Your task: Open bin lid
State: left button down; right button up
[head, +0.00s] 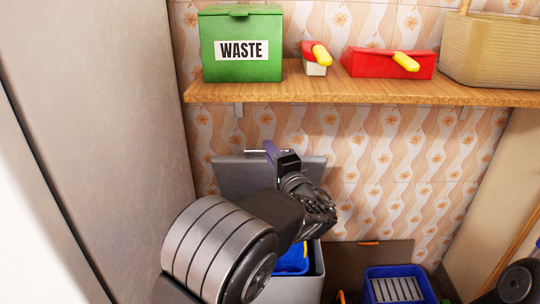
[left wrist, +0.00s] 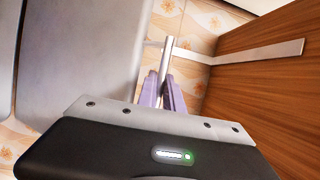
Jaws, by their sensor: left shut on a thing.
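The grey bin lid (head: 228,176) stands raised, close to upright, against the patterned wall below the shelf. Its thin metal handle (head: 254,151) runs along its top edge. My left gripper (head: 271,149) has purple fingers and is shut on this handle. In the left wrist view the fingers (left wrist: 163,92) close around the metal bar (left wrist: 166,58), with the pale lid (left wrist: 80,55) at left. The grey bin body (head: 318,270) stands open below, with a blue liner (head: 292,262) inside; my arm hides much of it. My right gripper is not in view.
A wooden shelf (head: 350,94) runs above the lid, carrying a green WASTE box (head: 241,68), red dustpans (head: 375,63) and a basket (head: 492,48). A shelf bracket (left wrist: 255,52) lies close to the fingers. A blue crate (head: 432,287) sits at lower right. A grey panel (head: 110,120) stands at left.

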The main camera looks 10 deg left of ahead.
pick_arm(q)
jog(key=c, duration=1.5)
grip_release()
jog(key=v, duration=0.7)
jog(key=shift+s+d+p, duration=0.25)
jog(key=shift+p, duration=0.15)
